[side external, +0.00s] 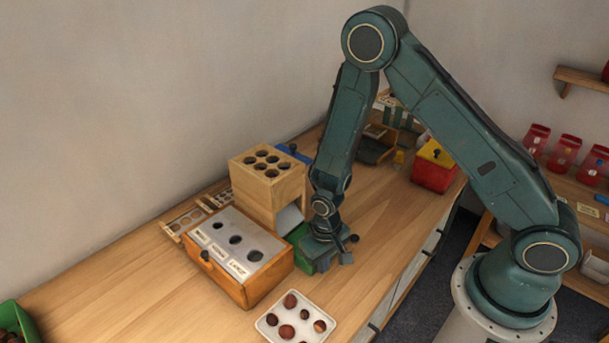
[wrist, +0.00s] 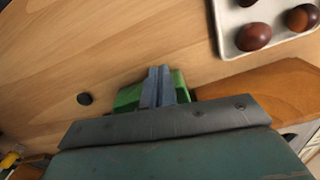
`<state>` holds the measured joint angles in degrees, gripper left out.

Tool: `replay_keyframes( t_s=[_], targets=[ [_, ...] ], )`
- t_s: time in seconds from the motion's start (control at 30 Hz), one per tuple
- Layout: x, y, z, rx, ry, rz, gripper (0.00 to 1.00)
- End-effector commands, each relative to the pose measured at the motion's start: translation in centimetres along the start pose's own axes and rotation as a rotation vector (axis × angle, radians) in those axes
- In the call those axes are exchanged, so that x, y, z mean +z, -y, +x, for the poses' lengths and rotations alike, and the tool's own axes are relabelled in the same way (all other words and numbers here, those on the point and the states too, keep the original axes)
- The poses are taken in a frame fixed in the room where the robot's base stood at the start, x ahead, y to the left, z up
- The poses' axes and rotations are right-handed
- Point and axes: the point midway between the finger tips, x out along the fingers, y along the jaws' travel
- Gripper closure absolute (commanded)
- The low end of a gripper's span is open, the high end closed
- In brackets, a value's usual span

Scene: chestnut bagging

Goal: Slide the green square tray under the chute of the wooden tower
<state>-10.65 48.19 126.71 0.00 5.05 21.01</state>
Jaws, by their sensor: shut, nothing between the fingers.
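The wooden tower (side external: 270,196) stands on the bench with round holes in its top. Its pale chute (side external: 290,218) slopes out of the low front. The green square tray (side external: 301,236) sits at the foot of the chute, partly hidden by my gripper. Whether it is fully under the chute I cannot tell. My gripper (side external: 321,262) points down at the tray's near side. In the wrist view, the shut fingers (wrist: 159,77) hold nothing and overlap the green tray (wrist: 128,97), which shows on both sides of them. Contact cannot be told.
A wooden box (side external: 268,277) with a holed, labelled top stands left of the tray. A white tray (side external: 271,334) of chestnuts lies in front. A small dark round piece (wrist: 84,98) lies on the bench. A red bin (side external: 432,172) stands farther back.

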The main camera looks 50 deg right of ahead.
Motion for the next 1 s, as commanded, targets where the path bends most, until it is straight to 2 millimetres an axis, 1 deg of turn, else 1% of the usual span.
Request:
replay_keyframes(
  t_s=[0.17, 0.3, 0.4, 1.0],
  targets=[
    [1.7, 0.0, 0.0, 0.001, 0.003, -0.001, 1.00],
    [3.6, 0.0, 0.0, 0.002, 0.004, -0.002, 1.00],
    [3.2, 0.0, -1.3, -0.001, -0.003, 0.000, 1.00],
    [3.3, 0.0, -7.9, -0.001, -0.002, 0.000, 1.00]
  ],
)
